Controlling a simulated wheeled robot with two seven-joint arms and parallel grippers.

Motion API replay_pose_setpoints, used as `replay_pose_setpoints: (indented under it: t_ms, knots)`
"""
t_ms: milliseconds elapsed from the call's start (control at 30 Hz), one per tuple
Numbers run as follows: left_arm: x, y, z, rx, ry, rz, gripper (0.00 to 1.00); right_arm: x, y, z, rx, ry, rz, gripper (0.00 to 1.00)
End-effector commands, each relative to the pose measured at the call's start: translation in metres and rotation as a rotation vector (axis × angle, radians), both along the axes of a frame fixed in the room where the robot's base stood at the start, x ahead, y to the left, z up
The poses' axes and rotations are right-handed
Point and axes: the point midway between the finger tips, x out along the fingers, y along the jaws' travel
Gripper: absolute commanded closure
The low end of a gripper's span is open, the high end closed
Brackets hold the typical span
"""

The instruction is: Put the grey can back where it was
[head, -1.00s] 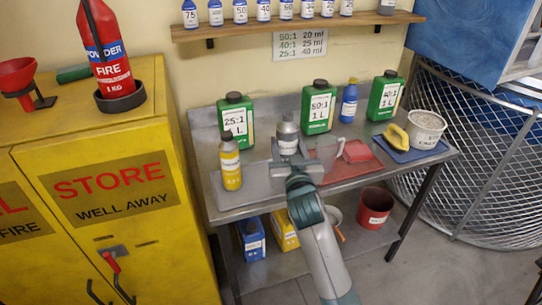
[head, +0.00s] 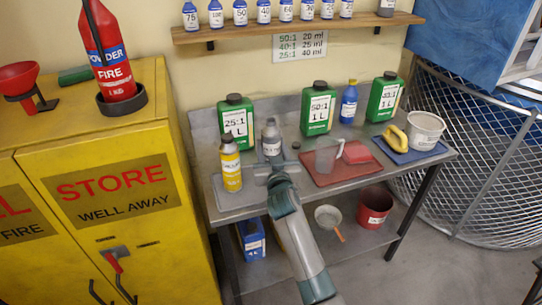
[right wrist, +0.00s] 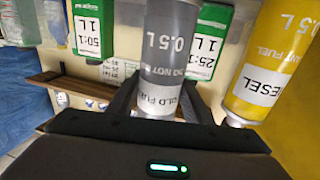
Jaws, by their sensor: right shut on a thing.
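The grey can (head: 271,137), with a white label, is between the fingers of my right gripper (head: 272,170), near the grey mat (head: 236,198) at the left of the metal bench. In the right wrist view the grey can (right wrist: 172,55) appears upside down, with "0.5 L" and "OLD FUEL" on it, and the gripper (right wrist: 160,102) is shut on it. I cannot tell whether its base touches the bench. The yellow diesel can (head: 231,165) stands on the mat just left of it. My left gripper is not in view.
Green 25:1 (head: 236,120) and 50:1 (head: 318,108) bottles stand behind. A clear jug (head: 326,155) and red cloth (head: 356,152) are on a red tray (head: 330,176) to the right. A small dark round thing (head: 296,145) lies on the bench. The yellow cabinet (head: 110,165) is left.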

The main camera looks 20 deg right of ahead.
Motion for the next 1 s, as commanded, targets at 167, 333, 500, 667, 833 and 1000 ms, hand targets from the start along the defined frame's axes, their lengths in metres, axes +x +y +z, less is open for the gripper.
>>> replay_pose_setpoints:
  t_ms: [167,333,500,667,833,1000]
  knots:
    - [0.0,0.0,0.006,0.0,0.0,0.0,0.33,-0.001,0.001,-0.02,0.002,0.005,0.001,0.8]
    - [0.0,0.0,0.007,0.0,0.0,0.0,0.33,0.0,0.0,-0.036,0.0,0.002,0.0,0.8]
    - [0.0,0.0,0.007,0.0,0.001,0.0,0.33,0.0,0.001,-0.037,0.0,0.0,0.001,0.8]
    - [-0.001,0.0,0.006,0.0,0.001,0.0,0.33,0.0,0.0,-0.038,0.0,0.0,0.001,0.8]
    - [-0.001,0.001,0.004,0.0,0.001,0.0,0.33,0.0,0.0,-0.04,0.0,0.001,0.0,0.4]
    - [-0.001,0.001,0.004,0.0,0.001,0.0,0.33,0.0,0.0,-0.04,0.0,0.001,0.0,0.36]
